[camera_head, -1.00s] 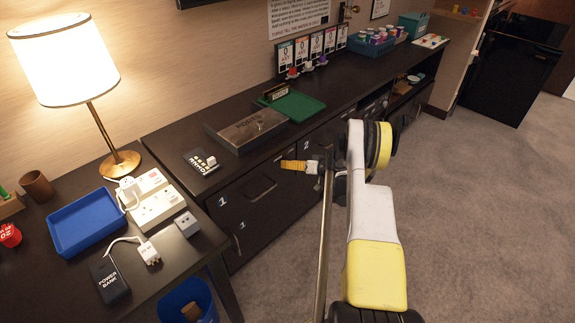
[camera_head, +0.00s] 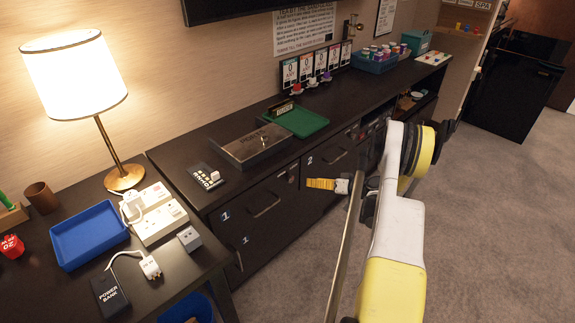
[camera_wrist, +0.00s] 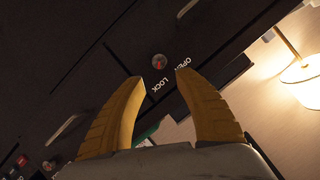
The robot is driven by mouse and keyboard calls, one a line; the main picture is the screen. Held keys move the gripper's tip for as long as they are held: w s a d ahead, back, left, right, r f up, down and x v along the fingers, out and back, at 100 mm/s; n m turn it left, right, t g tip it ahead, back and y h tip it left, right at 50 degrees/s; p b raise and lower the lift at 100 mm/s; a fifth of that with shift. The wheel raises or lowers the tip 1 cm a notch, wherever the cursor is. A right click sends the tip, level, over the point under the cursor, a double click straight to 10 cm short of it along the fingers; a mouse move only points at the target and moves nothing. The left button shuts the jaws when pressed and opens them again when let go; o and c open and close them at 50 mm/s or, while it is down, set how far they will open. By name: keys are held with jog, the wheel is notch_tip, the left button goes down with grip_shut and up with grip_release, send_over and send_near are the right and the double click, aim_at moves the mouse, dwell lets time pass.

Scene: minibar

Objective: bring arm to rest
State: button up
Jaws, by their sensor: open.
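My gripper (camera_head: 312,183) hangs in front of the dark cabinet (camera_head: 262,222), by the drawer marked 2, with its yellow fingers pointing left. In the wrist view the two curved yellow fingers of my gripper (camera_wrist: 159,77) stand apart with nothing between them. Past the fingertips are a round lock with a red centre (camera_wrist: 158,62) and the words OPEN and LOCK on a dark front. My white and yellow arm reaches up from the lower right of the head view.
The cabinet top carries a metal box (camera_head: 252,146), a green tray (camera_head: 300,122) and a card holder (camera_head: 206,178). A side table holds a lit lamp (camera_head: 76,82), a blue tray (camera_head: 66,239) and a power bank (camera_head: 109,295). Carpet (camera_head: 480,220) to the right is clear.

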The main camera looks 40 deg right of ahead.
jog(key=w+a+r+n+g, duration=0.1)
jog(key=w+a+r+g, duration=0.15)
jog(key=a+r, duration=0.85)
jog(key=w+a+r+g, duration=0.2)
jog(key=a+r+g, duration=0.1)
jog(key=a+r, duration=0.85)
jog(key=s+a+r+n+h, duration=0.1)
jog(key=s+a+r, duration=0.35)
jog(key=a, duration=0.25)
jog(key=s+a+r+h, duration=0.1)
jog(key=s+a+r, duration=0.2)
jog(key=s+a, duration=0.3)
jog(key=s+a+n+h, duration=0.1)
jog(key=s+a, duration=0.7)
jog(key=s, duration=0.6)
jog(key=shift+f+n+g+h, duration=0.2)
jog(key=shift+n+g+h, duration=0.1)
jog(key=shift+n+g, duration=0.1)
